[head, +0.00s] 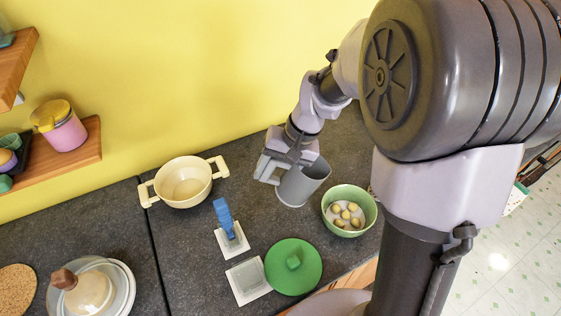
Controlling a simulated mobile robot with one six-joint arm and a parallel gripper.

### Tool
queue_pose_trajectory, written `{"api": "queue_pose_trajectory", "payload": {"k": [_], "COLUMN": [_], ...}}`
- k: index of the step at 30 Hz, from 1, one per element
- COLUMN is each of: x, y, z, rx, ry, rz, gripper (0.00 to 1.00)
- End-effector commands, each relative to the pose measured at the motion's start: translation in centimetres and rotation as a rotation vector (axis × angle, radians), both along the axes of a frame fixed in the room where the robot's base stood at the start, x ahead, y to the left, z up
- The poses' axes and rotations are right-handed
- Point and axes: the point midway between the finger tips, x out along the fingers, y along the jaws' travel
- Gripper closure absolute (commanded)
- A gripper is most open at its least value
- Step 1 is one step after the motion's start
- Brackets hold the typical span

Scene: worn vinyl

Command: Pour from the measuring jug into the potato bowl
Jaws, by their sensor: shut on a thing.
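A grey measuring jug (296,187) is gripped by my gripper (277,171), which is shut on its left side. The jug leans slightly, its open top toward the upper right. What is inside it is hidden. Its base is at or close above the dark counter; I cannot tell whether it touches. The potato bowl (329,197) is green, with several yellowish potatoes (346,214) in it. It stands on the counter just right of the jug, with a small gap between them.
A cream two-handled pot (184,182) stands at the left. In front are a blue object on a white base (224,217), a pale square tile (248,281) and a green lid (308,272). A domed dish (93,290) and a cork mat (14,290) lie front left. Wooden shelves (88,146) hang above left.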

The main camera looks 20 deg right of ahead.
Motion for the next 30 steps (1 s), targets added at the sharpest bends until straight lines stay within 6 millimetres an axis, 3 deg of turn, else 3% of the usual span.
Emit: {"api": "queue_pose_trajectory", "payload": {"k": [1, 15, 30], "x": [0.1, 0.9, 1.0], "y": [0.4, 2.5, 2.6], "z": [0.8, 0.5, 0.3], "rx": [-0.027, -0.328, -0.357], "ry": [0.007, 0.111, 0.12], "rz": [0.006, 0.005, 0.0], "gripper": [1.0, 1.0, 1.0]}}
